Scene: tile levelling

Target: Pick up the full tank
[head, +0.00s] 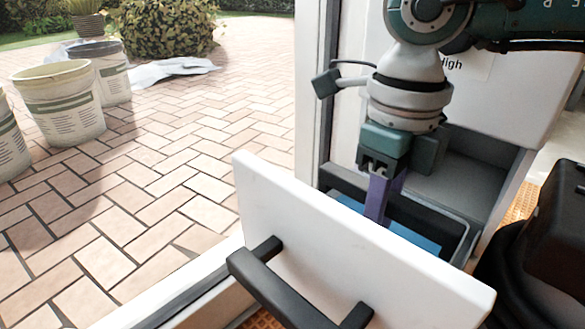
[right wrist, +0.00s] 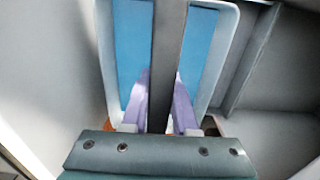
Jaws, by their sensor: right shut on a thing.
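The tank (head: 428,245) sits inside an open white drawer, with blue liquid showing between its grey rims. Much of it is hidden behind the drawer front in the head view. In the right wrist view the tank (right wrist: 205,40) has a dark bar handle (right wrist: 168,40) running across its middle over the blue. My right gripper (head: 378,212) reaches down into the drawer. Its purple fingers stand on either side of the handle, shut on it, also in the right wrist view (right wrist: 160,98). My left gripper is not in view.
The white drawer front (head: 340,235) with a black handle (head: 275,285) stands close in front of the tank. Grey compartment walls (head: 460,180) rise beside and behind it. Outside, brick paving (head: 180,190) and several buckets (head: 60,105) lie to the left.

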